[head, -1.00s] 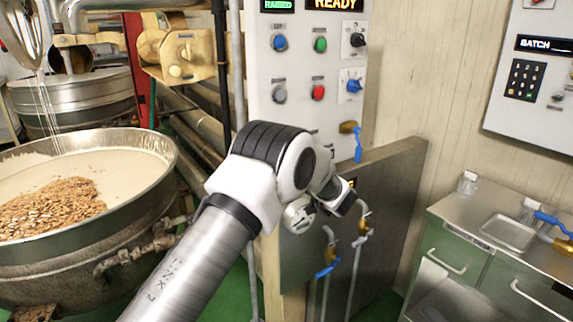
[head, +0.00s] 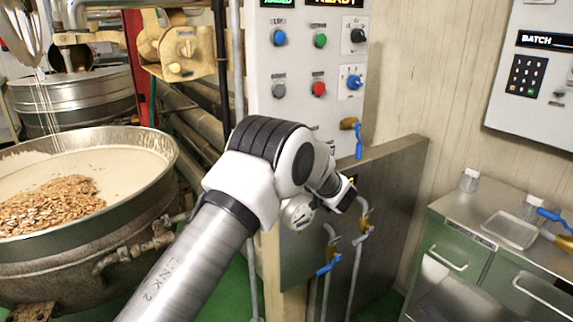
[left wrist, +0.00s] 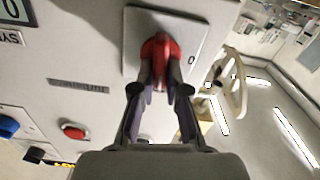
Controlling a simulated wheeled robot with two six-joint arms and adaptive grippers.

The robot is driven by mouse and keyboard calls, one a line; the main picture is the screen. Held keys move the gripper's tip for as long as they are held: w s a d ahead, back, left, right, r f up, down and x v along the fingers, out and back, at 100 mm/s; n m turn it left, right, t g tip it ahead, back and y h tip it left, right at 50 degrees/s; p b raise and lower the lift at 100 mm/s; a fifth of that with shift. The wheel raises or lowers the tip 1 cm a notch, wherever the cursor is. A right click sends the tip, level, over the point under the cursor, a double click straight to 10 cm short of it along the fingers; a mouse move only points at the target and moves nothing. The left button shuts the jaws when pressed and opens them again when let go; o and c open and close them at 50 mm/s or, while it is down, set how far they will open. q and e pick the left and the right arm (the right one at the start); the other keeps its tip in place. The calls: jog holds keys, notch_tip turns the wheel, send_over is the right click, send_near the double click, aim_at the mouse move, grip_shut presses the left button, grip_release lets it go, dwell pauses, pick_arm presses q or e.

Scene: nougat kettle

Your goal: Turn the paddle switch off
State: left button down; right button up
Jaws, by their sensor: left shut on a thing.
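In the left wrist view, a red paddle switch (left wrist: 160,47) stands on a pale square plate (left wrist: 196,32) on the panel. A "0" mark shows on the plate to the right of it. My left gripper (left wrist: 161,82) is closed around the red paddle, with one finger on each side. In the head view, my left arm reaches across to the control panel (head: 300,55). Its own links hide the gripper and the red paddle there. My right gripper is in neither view.
The panel carries a blue button (head: 279,38), a red button (head: 319,89), a black knob (head: 357,36) and a blue knob (head: 354,82). Blue-handled valves (head: 328,264) hang below. A kettle (head: 150,200) stands left; a green-fronted counter (head: 455,262) stands right.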

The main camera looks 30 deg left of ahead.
pick_arm(q)
jog(key=shift+s+a+f+n+b, duration=0.1)
jog(key=shift+s+f+n+b, duration=0.1)
jog(key=shift+n+b, duration=2.45)
jog(key=shift+s+a+f+n+b, duration=0.15)
jog(key=shift+f+n+b, duration=0.1)
jog(key=shift+n+b, duration=2.35)
jog(key=shift+s+d+f+n+b, duration=0.1)
jog(key=shift+s+f+n+b, duration=0.1)
jog(key=shift+n+b, duration=2.4)
jog(key=shift+n, duration=0.25)
jog(key=c, duration=1.2)
grip_release()
jog(key=shift+a, duration=0.1)
jog(key=v, duration=1.2)
